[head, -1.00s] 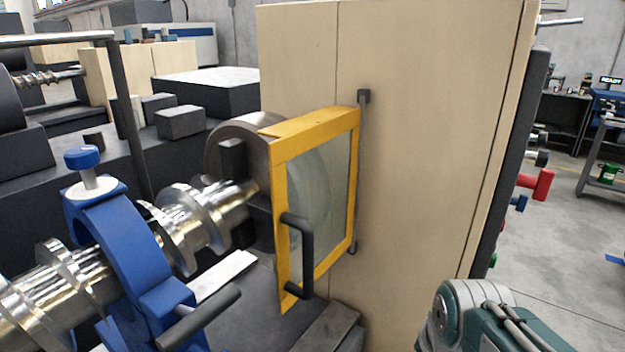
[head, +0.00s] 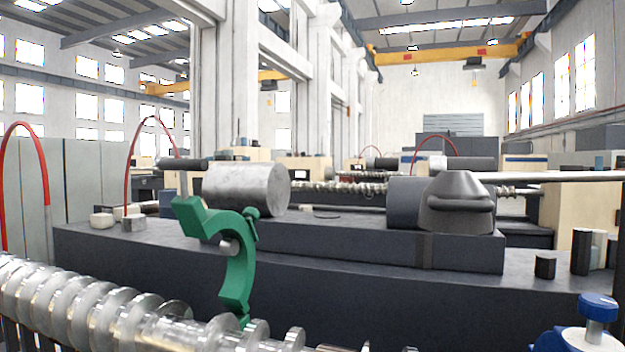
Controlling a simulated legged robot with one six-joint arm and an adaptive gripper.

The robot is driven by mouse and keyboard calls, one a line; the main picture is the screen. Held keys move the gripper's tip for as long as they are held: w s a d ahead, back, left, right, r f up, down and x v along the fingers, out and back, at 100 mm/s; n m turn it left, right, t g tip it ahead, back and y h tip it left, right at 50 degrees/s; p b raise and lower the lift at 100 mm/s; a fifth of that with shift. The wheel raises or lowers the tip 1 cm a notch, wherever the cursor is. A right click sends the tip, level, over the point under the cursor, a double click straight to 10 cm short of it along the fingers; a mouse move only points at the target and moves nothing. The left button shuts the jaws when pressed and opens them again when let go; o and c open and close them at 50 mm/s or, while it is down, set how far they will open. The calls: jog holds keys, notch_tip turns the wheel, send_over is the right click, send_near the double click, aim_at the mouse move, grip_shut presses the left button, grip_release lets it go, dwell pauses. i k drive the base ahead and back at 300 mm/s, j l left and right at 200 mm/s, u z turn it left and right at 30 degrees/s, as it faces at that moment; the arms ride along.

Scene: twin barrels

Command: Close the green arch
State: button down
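The green arch (head: 240,275) stands at the left of centre in the head view, above and behind the shiny screw shaft (head: 130,315). It is a curved green piece with a grey pin on its side, and its upper end reaches up and to the left. A dark handle (head: 183,164) on a grey stem shows above that upper end. The arch stands upright and does not curve over the shaft, so it looks open. Its lower end is partly hidden by the shaft. My gripper is not in view.
A blue knob (head: 598,307) on a blue mount is at the lower right. A dark machine bed (head: 400,300) lies behind the shaft, carrying a metal cylinder (head: 245,188) and a dark grey rounded part (head: 457,203). Red hoses (head: 130,175) arc at the left.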

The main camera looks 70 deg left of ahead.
aim_at(238, 232)
jog(key=k+j+u, duration=0.15)
jog(key=k, duration=0.15)
jog(key=k+j+u, duration=0.1)
jog(key=k, duration=0.25)
jog(key=u, duration=2.55)
